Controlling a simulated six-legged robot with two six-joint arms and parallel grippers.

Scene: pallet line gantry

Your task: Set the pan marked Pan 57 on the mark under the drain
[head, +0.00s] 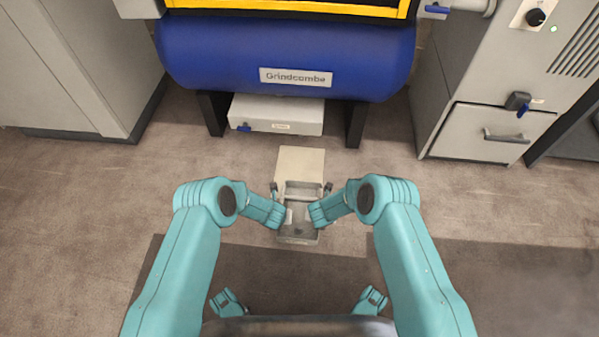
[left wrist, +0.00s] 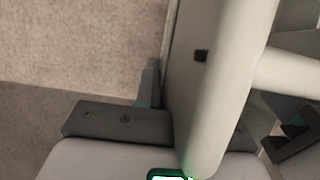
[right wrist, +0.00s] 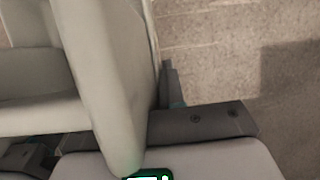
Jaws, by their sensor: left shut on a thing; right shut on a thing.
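A pale grey open pan (head: 297,240) is in the middle of the head view, in front of the blue tank. A flat pale panel (head: 301,160) shows at its far end; I cannot tell whether it is part of the pan. No Pan 57 marking is readable. My left gripper (head: 275,190) is shut on the pan's left side and my right gripper (head: 327,189) on its right side. Pale pan surfaces fill much of the left wrist view (left wrist: 205,90) and the right wrist view (right wrist: 100,70). I cannot clearly make out a drain or a floor mark.
The blue tank (head: 285,58), labelled Grindcombe, stands on dark legs (head: 355,125). A white box (head: 276,114) with a blue part sits beneath it. Grey cabinets stand left (head: 75,70) and right (head: 485,90). Brown floor is clear on both sides of the pan.

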